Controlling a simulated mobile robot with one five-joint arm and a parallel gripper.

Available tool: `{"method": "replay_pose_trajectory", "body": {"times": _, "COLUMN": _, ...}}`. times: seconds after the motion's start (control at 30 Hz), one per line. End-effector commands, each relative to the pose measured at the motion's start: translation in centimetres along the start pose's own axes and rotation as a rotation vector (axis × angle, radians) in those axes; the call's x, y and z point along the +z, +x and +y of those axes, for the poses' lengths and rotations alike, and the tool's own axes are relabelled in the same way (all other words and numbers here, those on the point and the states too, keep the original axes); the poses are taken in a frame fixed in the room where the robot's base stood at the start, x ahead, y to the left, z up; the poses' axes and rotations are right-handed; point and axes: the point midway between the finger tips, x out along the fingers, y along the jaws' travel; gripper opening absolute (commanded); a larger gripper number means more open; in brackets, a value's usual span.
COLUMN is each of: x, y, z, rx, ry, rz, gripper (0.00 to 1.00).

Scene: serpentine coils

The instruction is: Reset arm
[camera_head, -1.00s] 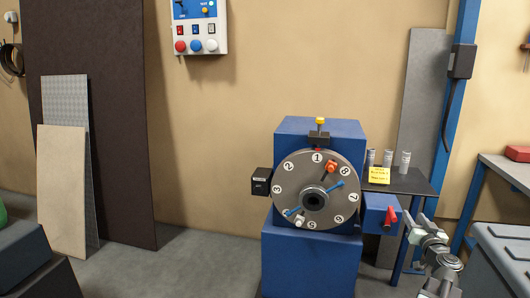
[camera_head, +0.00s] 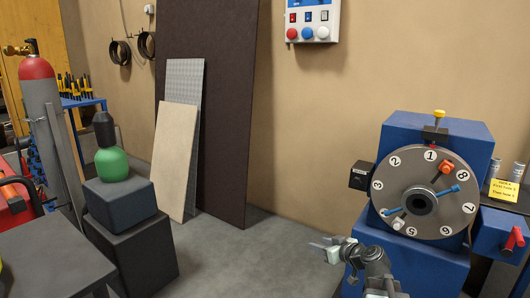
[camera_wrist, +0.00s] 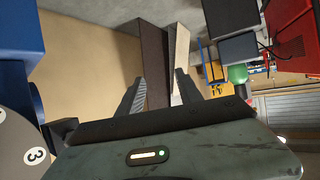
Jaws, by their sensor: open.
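My gripper (camera_head: 330,247) shows in the head view at the lower middle, left of the blue machine and in front of bare floor. In the wrist view its two dark fingers (camera_wrist: 158,98) stand apart with nothing between them. My gripper is open and empty. The blue machine (camera_head: 437,132) carries a grey numbered dial (camera_head: 400,178) with an orange piece and blue pins on its face. A part of the dial also shows at the left edge of the wrist view. My gripper appears apart from the machine.
Panels (camera_head: 174,160) lean on the wall. Stacked dark boxes (camera_head: 120,206) with a green object stand at left, beside a grey cylinder (camera_head: 45,125) with a red top. A control box (camera_head: 313,22) hangs on the wall. Floor (camera_head: 240,255) between boxes and machine is clear.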

Motion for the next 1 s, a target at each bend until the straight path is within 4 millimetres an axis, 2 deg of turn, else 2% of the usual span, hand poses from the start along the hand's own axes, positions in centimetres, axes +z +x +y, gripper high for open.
{"method": "replay_pose_trajectory", "body": {"times": 0.03, "x": 1.6, "y": 1.8, "z": -3.8, "rx": -0.062, "ry": -0.017, "rz": -0.064, "gripper": 0.42}}
{"method": "replay_pose_trajectory", "body": {"times": 0.1, "x": 4.0, "y": 3.3, "z": -8.4, "rx": -0.133, "ry": -0.029, "rz": -0.178, "gripper": 0.42}}
{"method": "replay_pose_trajectory", "body": {"times": 0.2, "x": 7.9, "y": 4.1, "z": -13.6, "rx": -0.196, "ry": -0.032, "rz": -0.365, "gripper": 0.42}}
{"method": "replay_pose_trajectory", "body": {"times": 0.3, "x": 12.5, "y": 3.1, "z": -16.7, "rx": -0.188, "ry": -0.005, "rz": -0.592, "gripper": 0.42}}
{"method": "replay_pose_trajectory", "body": {"times": 0.37, "x": 15.1, "y": 1.4, "z": -16.7, "rx": -0.132, "ry": 0.038, "rz": -0.735, "gripper": 0.42}}
{"method": "replay_pose_trajectory", "body": {"times": 0.5, "x": 19.2, "y": -3.5, "z": -14.1, "rx": 0.079, "ry": 0.196, "rz": -0.993, "gripper": 0.42}}
{"method": "replay_pose_trajectory", "body": {"times": 0.6, "x": 20.8, "y": -6.4, "z": -13.1, "rx": 0.236, "ry": 0.342, "rz": -1.115, "gripper": 0.42}}
{"method": "replay_pose_trajectory", "body": {"times": 0.63, "x": 21.0, "y": -6.8, "z": -13.2, "rx": 0.264, "ry": 0.399, "rz": -1.128, "gripper": 0.42}}
{"method": "replay_pose_trajectory", "body": {"times": 0.67, "x": 20.1, "y": -7.3, "z": -13.1, "rx": 0.283, "ry": 0.431, "rz": -1.122, "gripper": 0.42}}
{"method": "replay_pose_trajectory", "body": {"times": 0.7, "x": 18.3, "y": -8.1, "z": -13.0, "rx": 0.279, "ry": 0.425, "rz": -1.12, "gripper": 0.42}}
{"method": "replay_pose_trajectory", "body": {"times": 0.87, "x": 14.1, "y": -10.0, "z": -13.0, "rx": 0.276, "ry": 0.422, "rz": -1.118, "gripper": 0.42}}
{"method": "replay_pose_trajectory", "body": {"times": 1.0, "x": 9.5, "y": -12.1, "z": -13.0, "rx": 0.274, "ry": 0.422, "rz": -1.116, "gripper": 0.42}}
